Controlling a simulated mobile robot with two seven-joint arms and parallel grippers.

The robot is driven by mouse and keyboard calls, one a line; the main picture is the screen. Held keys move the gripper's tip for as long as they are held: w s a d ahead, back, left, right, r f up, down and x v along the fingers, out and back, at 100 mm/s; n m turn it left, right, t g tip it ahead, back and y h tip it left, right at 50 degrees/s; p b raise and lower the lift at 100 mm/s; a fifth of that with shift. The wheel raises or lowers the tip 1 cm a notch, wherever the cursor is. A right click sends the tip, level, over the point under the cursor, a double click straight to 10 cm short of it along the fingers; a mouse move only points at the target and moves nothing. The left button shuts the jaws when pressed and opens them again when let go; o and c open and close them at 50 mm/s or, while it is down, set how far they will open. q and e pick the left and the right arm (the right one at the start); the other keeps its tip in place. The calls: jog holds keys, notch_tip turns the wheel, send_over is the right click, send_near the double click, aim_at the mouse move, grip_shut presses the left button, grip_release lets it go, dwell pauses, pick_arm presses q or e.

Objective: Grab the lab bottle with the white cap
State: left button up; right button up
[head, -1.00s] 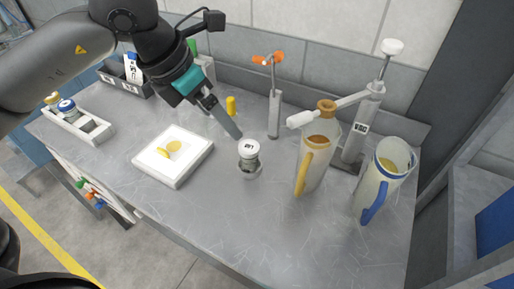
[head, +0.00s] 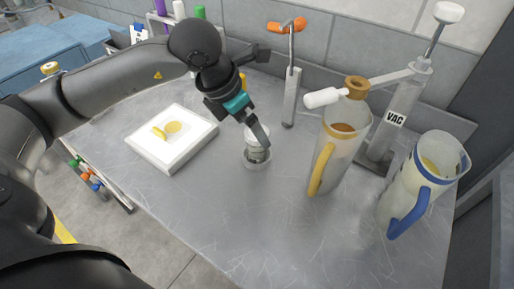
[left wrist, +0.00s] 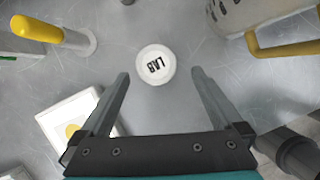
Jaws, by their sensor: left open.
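The lab bottle with the white cap (head: 256,158) stands upright on the grey bench in the head view, partly hidden behind my gripper. In the left wrist view its round white cap marked LAB (left wrist: 156,65) is seen from above. My left gripper (head: 262,140) comes down over the bottle. In the left wrist view the left gripper (left wrist: 158,75) is open, with one finger on each side of the cap and clear space between. The cap lies near the level of the fingertips in that picture, and I see no contact. My right gripper is not in view.
A white square tray (head: 197,141) with yellow pieces lies left of the bottle. A jug with a yellow handle (head: 337,150) and a jug with a blue handle (head: 424,185) stand right. A vacuum pump (head: 397,118) and an orange-handled post (head: 291,98) stand behind. The bench front is clear.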

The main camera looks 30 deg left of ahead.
aim_at(255, 155)
pick_arm(q)
jog(key=shift+a+x, duration=0.15)
jog(key=shift+x, duration=1.4)
jog(key=shift+a+x, duration=0.2)
jog(key=shift+x, duration=1.35)
jog(key=shift+w, duration=0.1)
jog(key=c, duration=1.4)
jog(key=shift+r, duration=0.1)
